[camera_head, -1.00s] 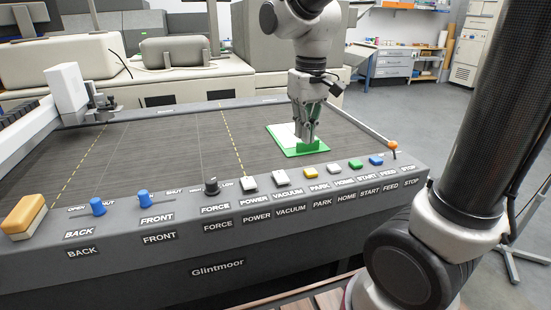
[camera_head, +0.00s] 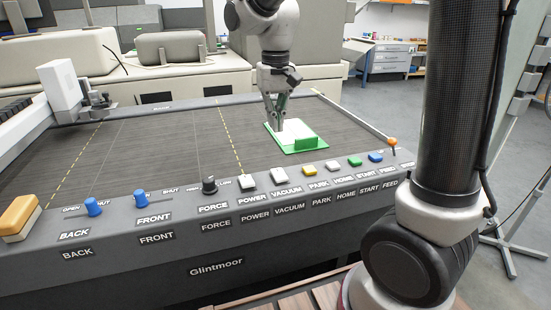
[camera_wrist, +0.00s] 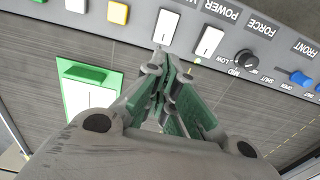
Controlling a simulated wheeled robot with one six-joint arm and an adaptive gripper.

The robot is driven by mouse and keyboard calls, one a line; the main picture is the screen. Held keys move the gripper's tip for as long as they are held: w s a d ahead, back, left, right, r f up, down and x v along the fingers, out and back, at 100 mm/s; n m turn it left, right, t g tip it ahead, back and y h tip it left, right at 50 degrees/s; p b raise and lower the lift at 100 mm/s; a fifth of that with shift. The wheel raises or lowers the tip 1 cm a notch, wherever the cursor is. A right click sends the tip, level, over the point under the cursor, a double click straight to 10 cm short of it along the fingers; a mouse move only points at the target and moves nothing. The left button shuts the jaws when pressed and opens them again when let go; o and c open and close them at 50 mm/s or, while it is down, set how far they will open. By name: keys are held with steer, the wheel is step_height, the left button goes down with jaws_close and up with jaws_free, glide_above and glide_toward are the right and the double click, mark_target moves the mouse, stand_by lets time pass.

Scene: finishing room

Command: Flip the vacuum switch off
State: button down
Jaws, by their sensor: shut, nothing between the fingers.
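The vacuum switch (camera_head: 280,174) is a white rocker on the grey front panel, above the VACUUM label, between the white power switch (camera_head: 250,181) and the yellow park button (camera_head: 310,170). In the wrist view, the vacuum switch (camera_wrist: 165,27) is just beyond my fingertips. Its rocker position is too small to tell. My gripper (camera_head: 278,127) is shut and empty, pointing down over the dark bed behind the panel, near the left edge of the green-and-white piece. In the wrist view, my gripper (camera_wrist: 166,75) appears apart from the switch.
A green-rimmed white piece (camera_head: 292,131) with a green block lies on the bed (camera_head: 180,145). The force knob (camera_head: 209,185) stands left of the power switch. An orange-tipped post (camera_head: 392,143) stands at the right corner.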

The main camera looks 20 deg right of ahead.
step_height(320, 180, down, 11)
steer(key=shift+f, duration=0.15)
stand_by(0.4)
steer(key=shift+w+f+g, duration=0.1)
steer(key=shift+f+g, duration=0.25)
steer(key=shift+g, duration=0.05)
steer(key=shift+r, duration=0.1)
steer(key=shift+r, duration=0.7)
steer(key=shift+r, duration=0.1)
step_height(320, 180, up, 14)
steer(key=w, duration=0.2)
